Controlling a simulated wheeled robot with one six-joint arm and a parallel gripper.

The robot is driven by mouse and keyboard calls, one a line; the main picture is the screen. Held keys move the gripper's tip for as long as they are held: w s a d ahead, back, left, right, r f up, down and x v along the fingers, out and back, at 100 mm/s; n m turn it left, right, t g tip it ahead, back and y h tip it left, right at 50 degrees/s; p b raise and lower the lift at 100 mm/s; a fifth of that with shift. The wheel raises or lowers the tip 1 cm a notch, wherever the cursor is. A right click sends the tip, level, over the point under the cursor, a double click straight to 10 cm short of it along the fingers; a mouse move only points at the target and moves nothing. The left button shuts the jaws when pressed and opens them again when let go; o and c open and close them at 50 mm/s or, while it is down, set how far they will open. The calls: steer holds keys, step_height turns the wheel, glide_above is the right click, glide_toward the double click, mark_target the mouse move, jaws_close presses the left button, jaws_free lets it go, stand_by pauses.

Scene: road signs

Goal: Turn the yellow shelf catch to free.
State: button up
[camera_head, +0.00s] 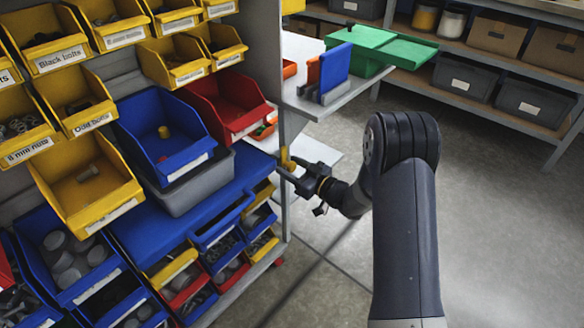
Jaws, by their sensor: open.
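The yellow shelf catch (286,158) is a small yellow piece at the front edge of the grey shelf upright, near the picture's middle. My gripper (289,168) is open, with its dark fingers right at the catch. I cannot tell whether the fingers touch it or stand around it. The fingers hide part of the catch, and its turned position is not clear.
A blue bin (165,135) and a red bin (224,103) stand close left of the upright. A small shelf (330,103) bearing a blue piece juts out above my gripper. Grey shelving (480,62) stands at the back right. The floor (490,220) on the right is clear.

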steer(key=shift+d, duration=0.1)
steer(key=p+v, duration=0.1)
steer(key=v, duration=0.9)
steer(key=shift+s+d+p, duration=0.2)
steer(key=shift+s+p, duration=0.1)
steer(key=shift+p, duration=0.1)
steer(key=b+x, duration=0.1)
steer(key=x, duration=1)
steer(key=shift+b, duration=0.4)
steer(key=shift+d, duration=0.1)
